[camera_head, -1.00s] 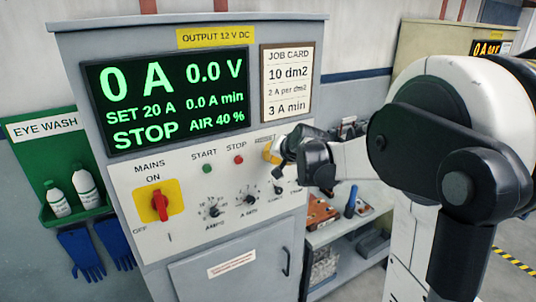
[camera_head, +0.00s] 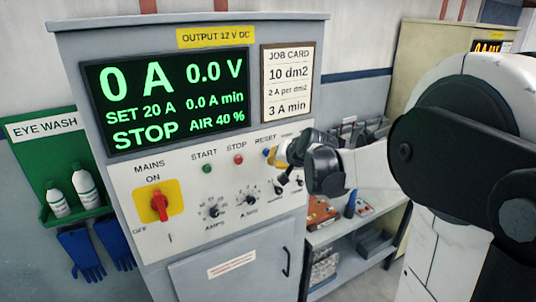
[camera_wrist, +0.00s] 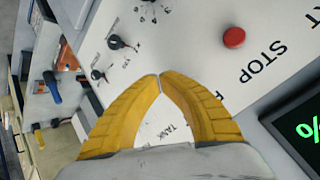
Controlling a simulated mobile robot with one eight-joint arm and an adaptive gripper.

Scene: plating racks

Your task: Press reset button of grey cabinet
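The grey cabinet (camera_head: 190,40) stands in the middle of the head view. Its pale panel has a RESET label and a small blue reset button (camera_head: 267,153) right of the red STOP button (camera_head: 239,159). My gripper (camera_head: 284,152) is just right of the blue button, in front of the panel; I cannot tell whether it touches anything. In the wrist view my yellow fingers (camera_wrist: 160,78) meet at their tips, with nothing held. The red STOP button (camera_wrist: 233,37) shows there, but the blue button does not.
The green START button (camera_head: 207,168), the red mains switch (camera_head: 159,205) and several black knobs (camera_head: 246,201) share the panel. A shelf (camera_head: 335,235) with tools stands right of the cabinet. An eye-wash station (camera_head: 60,170) hangs at the left.

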